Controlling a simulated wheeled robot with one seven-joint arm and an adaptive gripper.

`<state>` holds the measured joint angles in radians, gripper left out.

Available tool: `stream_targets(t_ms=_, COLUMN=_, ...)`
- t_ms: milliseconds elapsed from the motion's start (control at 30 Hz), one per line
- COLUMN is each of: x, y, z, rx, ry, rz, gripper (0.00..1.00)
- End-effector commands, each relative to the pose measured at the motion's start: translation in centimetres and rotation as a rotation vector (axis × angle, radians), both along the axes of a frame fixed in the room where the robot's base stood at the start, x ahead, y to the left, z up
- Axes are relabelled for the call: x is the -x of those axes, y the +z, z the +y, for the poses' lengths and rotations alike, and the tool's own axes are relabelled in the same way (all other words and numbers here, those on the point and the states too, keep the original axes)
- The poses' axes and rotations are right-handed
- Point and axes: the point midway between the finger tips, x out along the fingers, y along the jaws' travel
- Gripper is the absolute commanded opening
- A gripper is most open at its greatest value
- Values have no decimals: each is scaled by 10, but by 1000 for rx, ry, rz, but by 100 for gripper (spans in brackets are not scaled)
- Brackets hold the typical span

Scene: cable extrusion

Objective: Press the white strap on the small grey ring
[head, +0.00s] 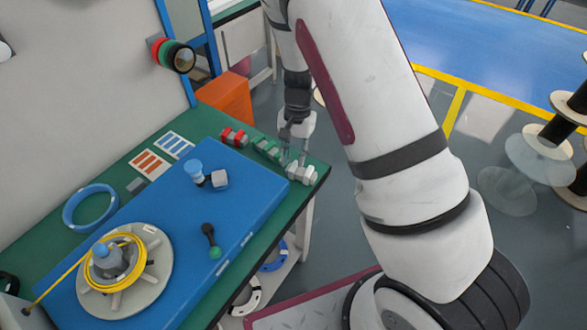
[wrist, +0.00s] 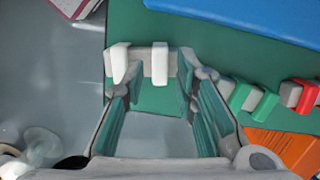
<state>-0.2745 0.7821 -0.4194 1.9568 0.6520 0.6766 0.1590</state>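Two white straps (wrist: 160,63) sit side by side on a small grey holder at the table's end. They also show in the head view (head: 301,172), partly behind my fingers. My gripper (wrist: 160,80) is open, its fingertips on either side of the right-hand white strap in the wrist view. I cannot tell whether they touch it. In the head view my gripper (head: 293,157) points down at the table's right corner. I cannot pick out the small grey ring with certainty.
Green straps (head: 266,149) and red straps (head: 233,136) stand in line beside the white ones. The blue mat (head: 150,230) bears a blue-capped piece (head: 193,168), a grey block (head: 219,180), a dark green-ended tool (head: 211,240) and a yellow-wound reel (head: 155,262). A blue coil (head: 68,213) lies left.

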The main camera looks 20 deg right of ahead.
Motion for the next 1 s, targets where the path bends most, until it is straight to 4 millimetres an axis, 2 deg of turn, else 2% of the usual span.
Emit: stream_targets(t_ms=1000, x=0, y=-20, z=0, rx=-1, ry=0, rz=1, gripper=27)
